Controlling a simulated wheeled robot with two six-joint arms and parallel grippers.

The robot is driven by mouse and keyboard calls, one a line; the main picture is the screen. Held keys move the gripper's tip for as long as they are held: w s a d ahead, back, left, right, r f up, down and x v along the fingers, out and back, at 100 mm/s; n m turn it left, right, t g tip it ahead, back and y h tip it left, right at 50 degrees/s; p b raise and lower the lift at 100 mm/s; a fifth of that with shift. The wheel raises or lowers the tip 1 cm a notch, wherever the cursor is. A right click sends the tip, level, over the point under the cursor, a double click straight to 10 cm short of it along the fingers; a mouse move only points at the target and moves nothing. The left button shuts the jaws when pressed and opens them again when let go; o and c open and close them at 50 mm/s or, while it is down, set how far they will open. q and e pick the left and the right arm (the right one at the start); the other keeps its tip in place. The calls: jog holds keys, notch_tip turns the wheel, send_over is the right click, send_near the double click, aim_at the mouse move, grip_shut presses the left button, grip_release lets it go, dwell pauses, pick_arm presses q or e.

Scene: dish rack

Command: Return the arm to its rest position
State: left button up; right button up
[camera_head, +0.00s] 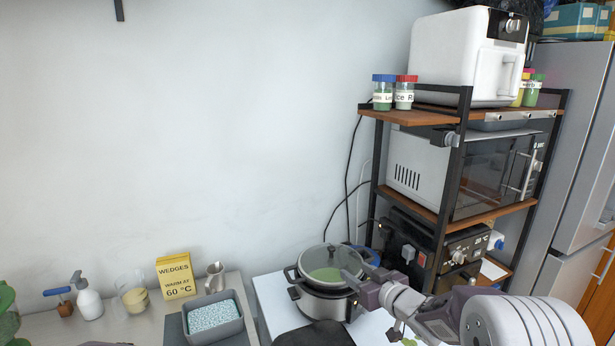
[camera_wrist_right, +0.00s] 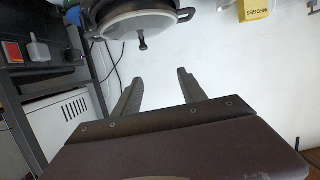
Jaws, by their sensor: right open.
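My right gripper (camera_head: 357,282) is beside the pot at the right of the head view, its fingers in front of the pot's right side. In the right wrist view its two fingers (camera_wrist_right: 155,88) are spread apart with nothing between them. A pot with a glass lid (camera_head: 322,276) and green contents stands on the white table. Its dark side and a knob or handle show beyond the fingers in the wrist view (camera_wrist_right: 140,22). I cannot tell whether the fingers touch the pot. My left gripper is not in view.
A black-framed shelf (camera_head: 462,140) with a microwave (camera_head: 420,165) and a white appliance (camera_head: 468,55) stands close to the right arm. A grey bin (camera_head: 213,332), a yellow box (camera_head: 175,275) and a metal jug (camera_head: 215,277) stand left of the pot.

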jog(key=s+d+f+m+g+h, duration=0.1)
jog(key=s+f+g, duration=0.3)
jog(key=s, duration=0.6)
jog(key=s+d+f+m+g+h, duration=0.2)
jog(key=s+f+g, duration=0.2)
jog(key=s, duration=0.6)
jog(key=s+d+f+m+g+h, duration=0.1)
jog(key=s+f+m+g+h, duration=0.1)
jog(key=s+f+g, duration=0.2)
jog(key=s+f, duration=0.3)
jog(key=s, duration=0.4)
jog(key=shift+d+f+h, duration=0.3)
jog(key=shift+d+f, duration=0.1)
jog(key=shift+w, duration=0.1)
